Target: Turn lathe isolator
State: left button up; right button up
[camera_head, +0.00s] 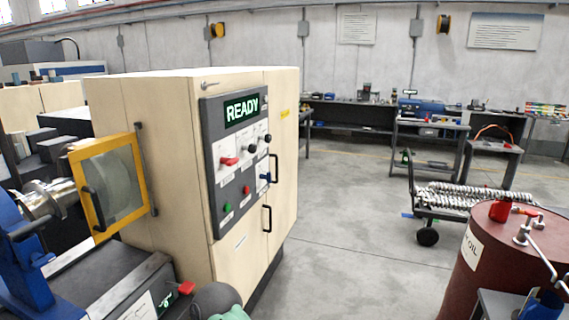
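The lathe cabinet (170,120) is a tall cream box at the left. Its dark control panel (232,222) faces right and carries a green lit READY display (242,110). Below the display are a red lever-type switch (229,161), two black knobs, one of them the lower knob (252,149), and a blue switch (265,176). A red button (246,190) and a green button (227,207) sit lower. The labels are too small to read, so I cannot tell which control is the isolator. Neither of my grippers shows clearly.
Black door handles (267,218) stick out beside the panel. A red-brown oil barrel (490,260) stands at lower right, near a loaded trolley (470,205). Grey floor (340,240) between is clear.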

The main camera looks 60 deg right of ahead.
aim_at(229, 162)
jog(key=k+z, duration=0.1)
jog(key=z, duration=1.4)
jog(key=i+l+u, duration=0.2)
jog(key=i+l, duration=0.05)
jog(key=l, duration=0.1)
